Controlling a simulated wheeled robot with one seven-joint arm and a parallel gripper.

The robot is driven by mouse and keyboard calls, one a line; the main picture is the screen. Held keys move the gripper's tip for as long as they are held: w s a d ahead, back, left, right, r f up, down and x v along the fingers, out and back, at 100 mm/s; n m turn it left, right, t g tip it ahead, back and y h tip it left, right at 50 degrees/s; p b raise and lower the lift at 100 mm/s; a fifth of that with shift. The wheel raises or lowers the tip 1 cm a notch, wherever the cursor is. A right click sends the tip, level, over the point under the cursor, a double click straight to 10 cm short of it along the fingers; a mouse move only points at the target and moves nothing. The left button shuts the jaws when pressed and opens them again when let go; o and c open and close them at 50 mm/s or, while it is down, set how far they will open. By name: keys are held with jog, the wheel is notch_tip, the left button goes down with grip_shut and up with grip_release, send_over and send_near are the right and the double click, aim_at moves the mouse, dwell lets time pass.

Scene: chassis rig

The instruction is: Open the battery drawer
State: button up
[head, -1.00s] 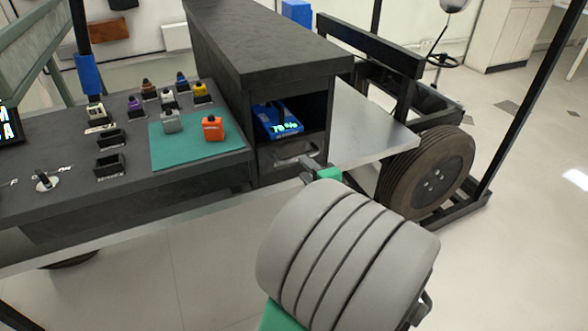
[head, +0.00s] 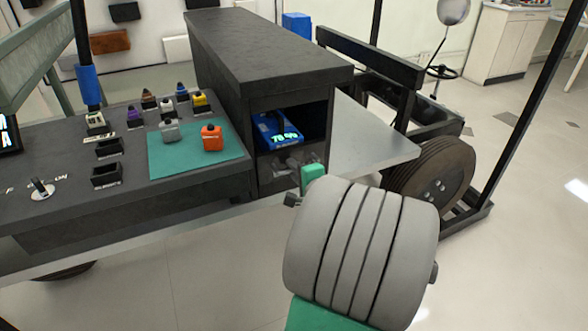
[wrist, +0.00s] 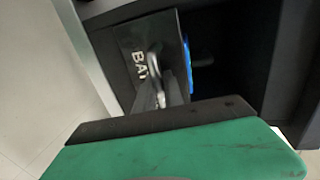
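The battery drawer is in the lower part of the dark cabinet (head: 290,75). Its front panel (wrist: 135,65), with part of a word beginning "BA", and its pale metal handle (wrist: 155,75) show in the wrist view. A blue battery (head: 274,128) with a lit percentage readout sits in the bay above the drawer front; some blue shows behind the panel in the wrist view. My gripper (head: 303,187) is right at the drawer front and partly hides it. A green and black finger (wrist: 170,140) fills the lower wrist view, close to the handle. Contact and finger gap cannot be judged.
A metal plate (head: 375,150) and a wheel (head: 435,185) stand to the right. The near floor is clear.

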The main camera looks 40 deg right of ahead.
grip_shut()
jog(key=shift+a, duration=0.1)
dwell(1.0)
